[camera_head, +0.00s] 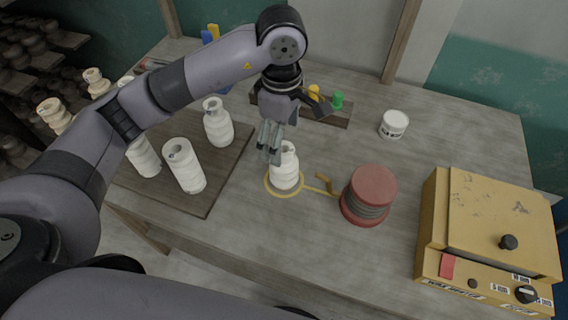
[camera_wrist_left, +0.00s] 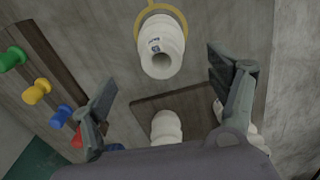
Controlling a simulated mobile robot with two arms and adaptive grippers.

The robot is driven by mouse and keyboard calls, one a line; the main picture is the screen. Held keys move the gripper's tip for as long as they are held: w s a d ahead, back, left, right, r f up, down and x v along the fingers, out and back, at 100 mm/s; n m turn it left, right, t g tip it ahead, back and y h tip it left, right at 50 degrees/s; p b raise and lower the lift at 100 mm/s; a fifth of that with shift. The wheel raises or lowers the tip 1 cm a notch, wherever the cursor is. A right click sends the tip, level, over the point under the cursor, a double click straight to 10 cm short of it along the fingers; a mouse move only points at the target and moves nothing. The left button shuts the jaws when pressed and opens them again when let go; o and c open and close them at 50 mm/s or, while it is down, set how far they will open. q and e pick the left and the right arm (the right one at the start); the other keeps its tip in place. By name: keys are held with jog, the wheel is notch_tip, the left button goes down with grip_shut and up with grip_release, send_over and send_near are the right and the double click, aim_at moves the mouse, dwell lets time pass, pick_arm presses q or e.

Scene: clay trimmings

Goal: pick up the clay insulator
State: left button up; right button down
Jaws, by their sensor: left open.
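A white ribbed clay insulator (camera_head: 285,172) stands upright on the table inside a yellow ring (camera_head: 271,190). My left gripper (camera_head: 270,156) is open and empty, just behind and above the insulator in the head view. In the left wrist view the insulator (camera_wrist_left: 160,48) lies ahead, beyond the spread fingers of the left gripper (camera_wrist_left: 160,70), with its open top and a small blue mark showing. I cannot tell the exact gap between fingers and clay. My right gripper is not in view.
Several similar white pieces, one of them here (camera_head: 186,166), stand on a dark board (camera_head: 211,196) to the left. A red spool (camera_head: 369,194) stands close on the right, with a yellow machine (camera_head: 490,235) beyond. A rack of coloured pegs (camera_head: 318,112) and a white tub (camera_head: 393,124) are behind.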

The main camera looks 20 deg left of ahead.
aim_at(282, 148)
pick_arm(q)
notch_tip(282, 148, down, 4)
jog(key=shift+w+f+p, duration=0.1)
jog(key=shift+p, duration=0.35)
jog(key=f+p, duration=0.1)
jog(key=f, duration=0.2)
jog(key=f+p, duration=0.1)
jog(key=f, duration=0.1)
jog(key=shift+s+d+f+p, duration=0.1)
jog(key=shift+s+d+p, duration=0.15)
jog(key=shift+s+p, duration=0.05)
jog(key=shift+f, duration=0.2)
jog(key=shift+c, duration=0.5)
jog(key=c, duration=1.6)
jog(key=shift+w, duration=0.1)
jog(key=shift+c, duration=0.4)
jog(key=shift+r, duration=0.1)
